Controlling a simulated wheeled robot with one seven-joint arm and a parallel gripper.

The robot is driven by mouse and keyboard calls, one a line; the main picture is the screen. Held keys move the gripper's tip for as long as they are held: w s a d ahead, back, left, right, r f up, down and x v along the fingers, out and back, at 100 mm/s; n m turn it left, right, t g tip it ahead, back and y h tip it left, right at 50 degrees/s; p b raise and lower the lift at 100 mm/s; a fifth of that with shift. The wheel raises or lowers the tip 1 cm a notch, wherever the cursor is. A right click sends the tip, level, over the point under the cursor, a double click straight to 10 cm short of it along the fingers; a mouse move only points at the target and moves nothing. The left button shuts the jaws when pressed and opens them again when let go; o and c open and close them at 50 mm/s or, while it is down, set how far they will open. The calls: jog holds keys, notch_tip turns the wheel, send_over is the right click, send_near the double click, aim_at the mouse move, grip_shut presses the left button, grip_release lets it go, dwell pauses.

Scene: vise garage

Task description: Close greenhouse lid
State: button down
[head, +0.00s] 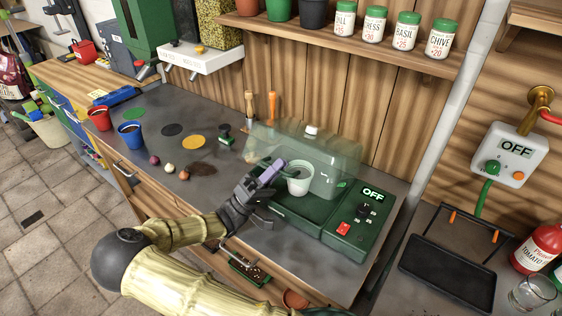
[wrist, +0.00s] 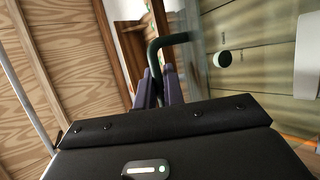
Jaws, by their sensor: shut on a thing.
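The greenhouse has a dark green base (head: 285,207) on the grey bench and a clear, greenish lid (head: 335,152) with a white knob (head: 311,130). The lid stands raised and tilted over the back of the base, so the greenhouse is open. A pale pot (head: 300,184) stands on the base under the lid's front. My gripper (head: 270,173), with purple fingers, is at the lid's front left. In the wrist view its fingers (wrist: 160,85) are shut on the dark bent lid handle (wrist: 168,42). The exact contact is partly hidden.
A control panel reading OFF (head: 373,193) with a red switch is at the base's right. A red pot (head: 100,118), a blue pot (head: 131,133) and several bulbs lie to the left. A black tray (head: 450,272) is at the right.

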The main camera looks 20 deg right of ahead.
jog(key=shift+s+a+f+g, duration=0.1)
jog(key=shift+s+f+g, duration=0.05)
jog(key=shift+f+g, duration=0.15)
jog(key=c, duration=1.5)
grip_release()
jog(key=shift+r, duration=0.1)
jog(key=b+v, duration=0.1)
jog(key=v, duration=0.6)
jog(key=shift+a+f+b, duration=0.2)
jog(key=shift+f+b, duration=0.1)
jog(key=shift+b, duration=0.05)
